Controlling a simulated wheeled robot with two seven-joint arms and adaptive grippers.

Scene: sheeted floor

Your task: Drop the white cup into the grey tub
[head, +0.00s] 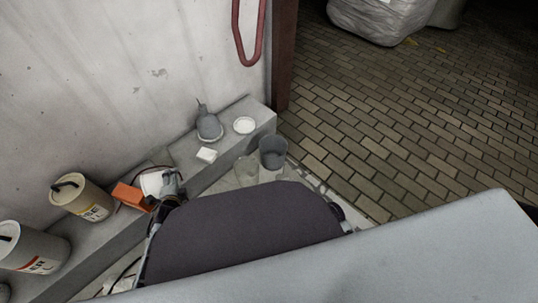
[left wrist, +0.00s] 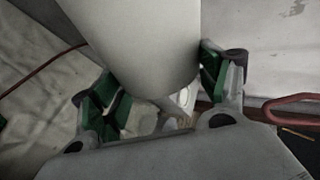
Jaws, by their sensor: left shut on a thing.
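The white cup (head: 155,181) is in my left gripper (head: 169,190), over the ledge at the left of the head view. In the left wrist view the cup (left wrist: 145,40) fills the upper middle, between the green-padded fingers of the left gripper (left wrist: 160,88). The gripper is shut on it. The grey tub (head: 273,158) stands to the right of the cup, low beside the end of the ledge, with its open top facing up. My right gripper is not in view.
A clear glass (head: 246,172) stands just left of the tub. The ledge holds a grey oil can (head: 208,127), a white dish (head: 244,125), a white block (head: 206,154), an orange block (head: 130,196) and two cans (head: 82,198).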

